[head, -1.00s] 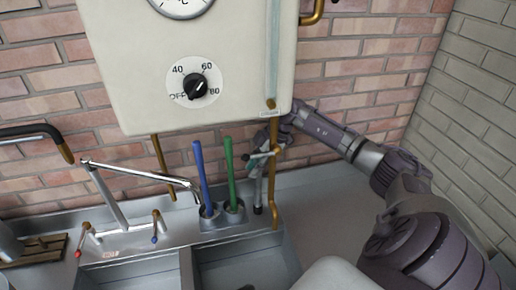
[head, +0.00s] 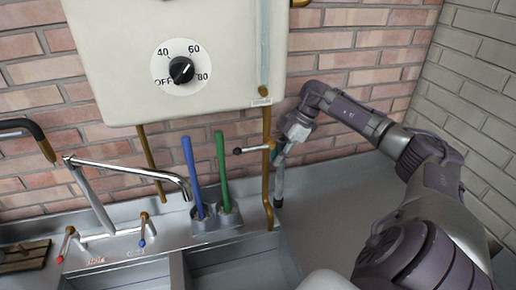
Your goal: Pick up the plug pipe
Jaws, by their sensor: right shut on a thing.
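My right gripper (head: 281,158) is behind and just right of the brass pipe under the boiler, with its arm coming in from the right. It is shut on a slim grey pipe with a dark lower end (head: 278,186), which I take to be the plug pipe. The pipe hangs nearly upright below the fingers, above the right part of the sink top. Its upper part is hidden by the gripper, and the fingertips are small and partly hidden. My left gripper is not in view.
A blue rod (head: 194,178) and a green rod (head: 222,172) stand in grey holders behind the sink. The brass pipe (head: 267,185) with a black-knobbed lever (head: 238,150) is close left of my gripper. The boiler (head: 120,70) hangs above. The counter to the right (head: 335,195) is clear.

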